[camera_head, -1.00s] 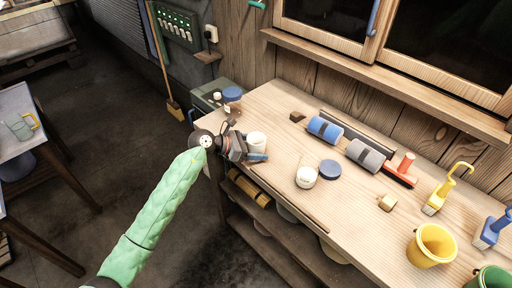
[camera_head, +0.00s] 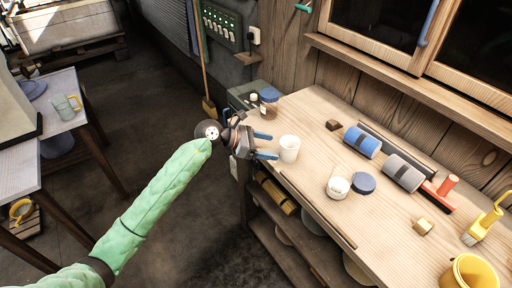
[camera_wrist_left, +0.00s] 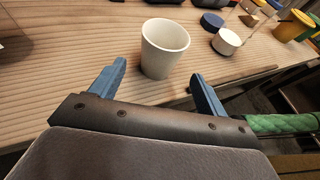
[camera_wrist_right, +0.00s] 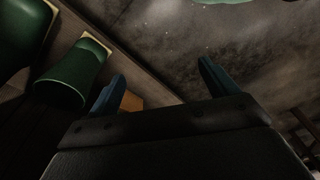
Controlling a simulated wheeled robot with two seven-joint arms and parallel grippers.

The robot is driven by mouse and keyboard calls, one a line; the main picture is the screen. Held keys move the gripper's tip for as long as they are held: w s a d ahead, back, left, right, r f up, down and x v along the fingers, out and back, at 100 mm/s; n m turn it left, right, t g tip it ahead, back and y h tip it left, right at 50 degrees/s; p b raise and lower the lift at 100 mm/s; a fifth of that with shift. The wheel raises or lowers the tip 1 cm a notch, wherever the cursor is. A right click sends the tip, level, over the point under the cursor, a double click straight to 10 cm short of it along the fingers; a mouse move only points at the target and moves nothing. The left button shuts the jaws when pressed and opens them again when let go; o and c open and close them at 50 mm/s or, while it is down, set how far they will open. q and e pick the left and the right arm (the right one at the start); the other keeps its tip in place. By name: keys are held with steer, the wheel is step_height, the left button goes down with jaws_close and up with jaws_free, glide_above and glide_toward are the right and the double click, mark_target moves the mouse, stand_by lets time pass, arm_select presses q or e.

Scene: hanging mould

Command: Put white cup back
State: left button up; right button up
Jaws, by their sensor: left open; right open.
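The white cup (camera_head: 289,149) stands upright near the left end of the wooden workbench (camera_head: 330,225). My left gripper (camera_head: 266,145) is open just left of the cup, its blue fingers pointing at it. In the left wrist view the cup (camera_wrist_left: 164,48) stands beyond and between the two fingertips (camera_wrist_left: 160,75), apart from both. My right gripper (camera_wrist_right: 162,85) is open and empty in the right wrist view; it does not show in the head view.
A white-lidded jar (camera_head: 338,187) and a blue lid (camera_head: 363,183) lie right of the cup. Blue (camera_head: 362,142) and grey (camera_head: 403,172) rollers lie behind. A yellow bucket (camera_head: 470,273) stands at right. Green containers (camera_wrist_right: 72,75) show near my right gripper.

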arm_select(q)
steer(key=shift+b+v, duration=0.45)
steer(key=shift+v, duration=1.5)
arm_select(e)
steer(key=shift+w+a+r, duration=0.15)
steer(key=shift+w+r, duration=0.05)
steer(key=shift+r, duration=0.55)
steer(key=shift+w+a+r, duration=0.15)
steer(key=shift+w+r, duration=0.05)
steer(key=shift+r, duration=0.6)
steer(key=shift+w+a+r, duration=0.15)
steer(key=shift+w+r, duration=0.05)
steer(key=shift+r, duration=0.55)
